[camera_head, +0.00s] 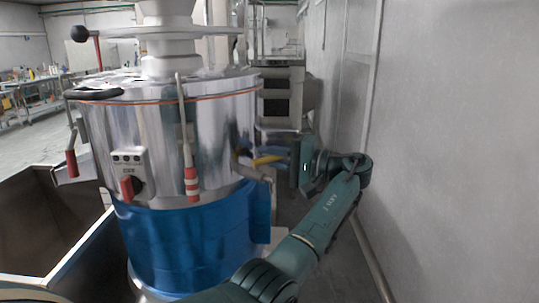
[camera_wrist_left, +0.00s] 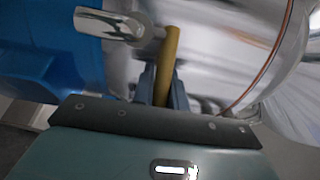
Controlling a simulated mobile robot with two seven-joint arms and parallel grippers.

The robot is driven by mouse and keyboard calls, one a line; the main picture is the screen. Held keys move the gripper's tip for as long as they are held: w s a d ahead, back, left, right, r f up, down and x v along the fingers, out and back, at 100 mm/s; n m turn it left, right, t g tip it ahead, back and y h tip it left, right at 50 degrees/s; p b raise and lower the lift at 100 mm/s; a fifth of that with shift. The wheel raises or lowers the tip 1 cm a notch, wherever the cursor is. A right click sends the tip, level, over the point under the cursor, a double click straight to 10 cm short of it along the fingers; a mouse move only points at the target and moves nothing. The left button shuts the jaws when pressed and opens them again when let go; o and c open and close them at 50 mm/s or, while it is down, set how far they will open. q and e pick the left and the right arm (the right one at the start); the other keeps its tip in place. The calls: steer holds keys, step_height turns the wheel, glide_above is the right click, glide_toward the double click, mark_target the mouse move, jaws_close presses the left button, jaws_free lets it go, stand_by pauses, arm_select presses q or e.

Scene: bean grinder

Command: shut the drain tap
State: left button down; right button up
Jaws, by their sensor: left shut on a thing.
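The drain tap is on the right side of the steel grinder drum. Its yellow lever (camera_head: 266,160) and grey spout (camera_head: 252,172) show in the head view. In the left wrist view the yellow lever (camera_wrist_left: 171,52) runs from beside the metal spout (camera_wrist_left: 108,25) down between my fingers. My left gripper (camera_head: 279,152) reaches in from the right of the drum and is shut on the lever; its fingers also show in the left wrist view (camera_wrist_left: 163,88). The lever's lower end is hidden between the fingers. My right gripper is out of view.
The steel drum (camera_head: 225,125) stands on a blue base (camera_head: 190,245). A red-gripped handle (camera_head: 190,182) and a switch box (camera_head: 128,165) are on its front. A metal bin (camera_head: 45,220) stands at left. A pale wall (camera_head: 455,130) bounds the right, close to my arm.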

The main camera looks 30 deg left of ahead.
arm_select(q)
steer(key=c, duration=1.4)
jaws_free()
steer(key=w+d+b, duration=0.1)
steer(key=d+b, duration=0.2)
steer(key=d, duration=0.9)
steer(key=shift+w, duration=0.25)
steer(key=shift+a, duration=0.1)
steer(key=shift+c, duration=0.6)
